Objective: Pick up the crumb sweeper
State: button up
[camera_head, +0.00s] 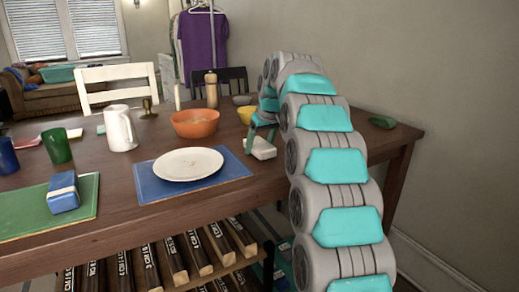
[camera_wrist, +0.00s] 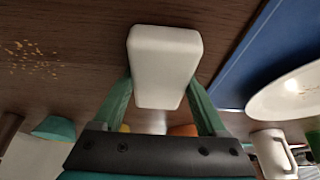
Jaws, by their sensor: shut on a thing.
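The crumb sweeper (camera_head: 261,148), a small white rounded block, is at the right part of the brown table. In the wrist view the crumb sweeper (camera_wrist: 164,62) sits between the green fingers of my gripper (camera_wrist: 161,92), one finger against each side. My gripper (camera_head: 262,134) is shut on it, reaching down from above. I cannot tell whether the block touches the tabletop or is slightly above it. Its underside is hidden.
Crumbs (camera_wrist: 33,57) lie on the bare wood. A white plate (camera_head: 188,164) on a blue mat (camera_head: 150,190) is left of my gripper. An orange bowl (camera_head: 195,123), pepper mill (camera_head: 211,90) and white pitcher (camera_head: 120,128) stand behind. A green object (camera_head: 382,121) lies near the right edge.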

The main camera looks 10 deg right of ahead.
aim_at(257, 141)
jog(key=shift+c, duration=0.7)
jog(key=shift+r, duration=1.7)
jog(key=shift+s+r, duration=0.1)
jog(key=shift+r, duration=0.15)
jog(key=s+r+b, duration=0.1)
jog(key=s+b, duration=0.1)
jog(key=s, duration=1.3)
jog(key=shift+s+d+r, duration=0.2)
jog(key=shift+s+d, duration=0.2)
jog(key=shift+d, duration=0.05)
